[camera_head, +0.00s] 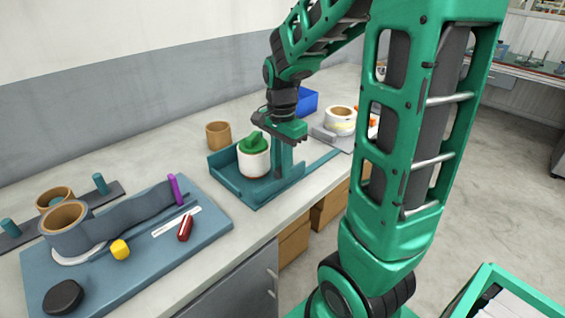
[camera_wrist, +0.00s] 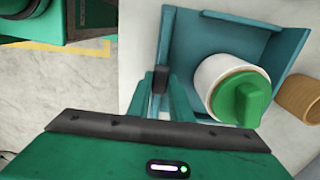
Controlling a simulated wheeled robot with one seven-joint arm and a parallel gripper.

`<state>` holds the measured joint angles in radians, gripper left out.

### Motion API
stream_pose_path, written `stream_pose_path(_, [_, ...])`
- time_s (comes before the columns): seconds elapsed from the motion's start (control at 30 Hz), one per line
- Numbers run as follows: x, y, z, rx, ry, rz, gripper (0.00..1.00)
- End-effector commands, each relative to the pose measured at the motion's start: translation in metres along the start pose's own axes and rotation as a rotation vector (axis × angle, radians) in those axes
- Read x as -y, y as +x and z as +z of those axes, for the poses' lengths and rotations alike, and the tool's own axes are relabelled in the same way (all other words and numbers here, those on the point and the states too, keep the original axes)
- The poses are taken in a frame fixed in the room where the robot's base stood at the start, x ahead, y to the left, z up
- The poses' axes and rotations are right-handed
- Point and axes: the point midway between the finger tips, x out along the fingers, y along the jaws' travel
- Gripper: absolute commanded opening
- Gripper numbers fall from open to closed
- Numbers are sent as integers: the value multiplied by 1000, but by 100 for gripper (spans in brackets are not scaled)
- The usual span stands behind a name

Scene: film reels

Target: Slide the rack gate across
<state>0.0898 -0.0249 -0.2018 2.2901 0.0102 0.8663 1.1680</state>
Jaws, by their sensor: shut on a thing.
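The teal rack (camera_head: 225,160) stands on the counter and also shows in the wrist view (camera_wrist: 215,35). Inside it stands a white cylinder (camera_head: 254,163) with a green knobbed top, also in the wrist view (camera_wrist: 213,72). The rack gate (camera_head: 284,160) is an upright teal panel at the rack's right side in the head view, beside the cylinder and apart from it. My gripper (camera_head: 288,138) points down over the gate. In the wrist view my gripper (camera_wrist: 161,95) is shut on the gate's dark handle (camera_wrist: 160,76). The fingers partly hide the handle.
A brown cup (camera_head: 218,135) stands behind the rack. A blue box (camera_head: 308,101) and a white roll (camera_head: 340,120) are farther right. A blue board (camera_head: 150,262) with a large roll, a yellow block and a red piece lies at left. A flat teal strip (camera_head: 322,160) extends right of the rack.

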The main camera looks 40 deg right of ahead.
Motion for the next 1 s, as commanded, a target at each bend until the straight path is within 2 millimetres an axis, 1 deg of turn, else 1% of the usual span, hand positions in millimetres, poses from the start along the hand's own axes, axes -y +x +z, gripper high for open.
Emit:
stream_pose_path(0.03, [8, -3, 6, 3, -23, -18, 0])
stream_pose_path(0.13, [8, -3, 6, 3, -23, -18, 0])
stream_pose_path(0.17, [8, -3, 6, 3, -23, -18, 26])
stream_pose_path(0.2, [8, -2, 6, 3, -22, -16, 35])
stream_pose_path(0.23, [7, -2, 5, 3, -21, -16, 38])
stream_pose_path(0.5, [3, -2, 0, 4, -9, -9, 38])
stream_pose_path(0.63, [3, -10, -1, 3, -7, -10, 38])
stream_pose_path(0.77, [3, -29, -1, 2, -7, -12, 38])
stream_pose_path(1.0, [5, -75, 0, 2, -11, -13, 38])
